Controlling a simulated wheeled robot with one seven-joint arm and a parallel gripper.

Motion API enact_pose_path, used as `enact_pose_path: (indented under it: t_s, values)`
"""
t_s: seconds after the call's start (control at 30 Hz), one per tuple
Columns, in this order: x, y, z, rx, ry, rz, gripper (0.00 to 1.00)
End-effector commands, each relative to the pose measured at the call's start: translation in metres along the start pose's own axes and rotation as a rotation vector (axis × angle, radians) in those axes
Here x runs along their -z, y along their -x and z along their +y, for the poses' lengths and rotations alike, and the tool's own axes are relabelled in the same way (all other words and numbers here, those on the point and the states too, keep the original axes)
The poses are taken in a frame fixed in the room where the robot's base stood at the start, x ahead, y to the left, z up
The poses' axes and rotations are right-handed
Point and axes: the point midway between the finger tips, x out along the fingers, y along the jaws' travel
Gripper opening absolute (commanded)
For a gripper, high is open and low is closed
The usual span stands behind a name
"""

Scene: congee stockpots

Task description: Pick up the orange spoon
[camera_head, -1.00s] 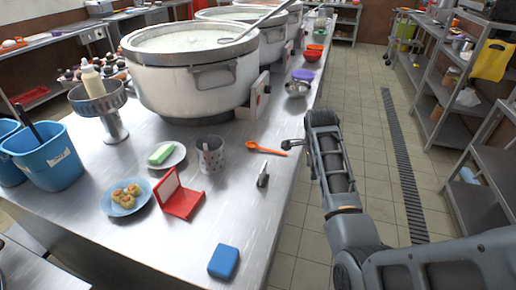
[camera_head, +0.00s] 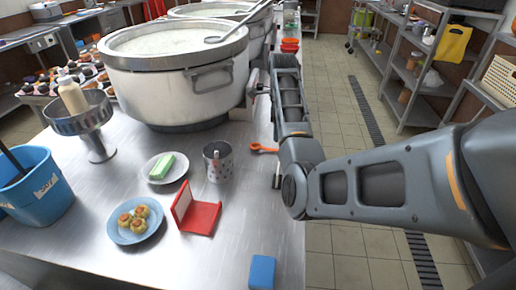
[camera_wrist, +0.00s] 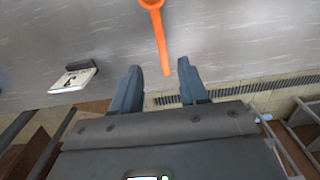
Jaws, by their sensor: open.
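The orange spoon (camera_head: 262,148) lies on the steel counter (camera_head: 70,225), near its right edge and right of the perforated metal cup; my arm hides part of it in the head view. In the wrist view the orange spoon (camera_wrist: 160,40) shows its bowl at the top edge and its handle pointing down toward my gripper. My gripper (camera_wrist: 158,82) is open and empty, its two fingers on either side of the handle's end in the picture. I cannot tell how high above the spoon it is. In the head view the fingers are mostly hidden behind my arm.
A perforated metal cup (camera_head: 219,163) and an open red case (camera_head: 198,213) stand left of the spoon. A large stockpot (camera_head: 165,80) is behind. A small black-and-white object (camera_wrist: 74,79) lies left of the spoon in the wrist view. A blue block (camera_head: 262,271) lies nearer.

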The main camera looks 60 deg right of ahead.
Motion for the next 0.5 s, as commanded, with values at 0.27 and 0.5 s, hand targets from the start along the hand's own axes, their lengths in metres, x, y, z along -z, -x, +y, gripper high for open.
enact_pose_path:
  t_s: [0.27, 0.5]
  values:
    - [-0.001, -0.030, -0.001, -0.004, 0.001, 0.002, 0.44]
    - [-0.004, -0.061, -0.003, -0.002, 0.001, 0.001, 0.44]
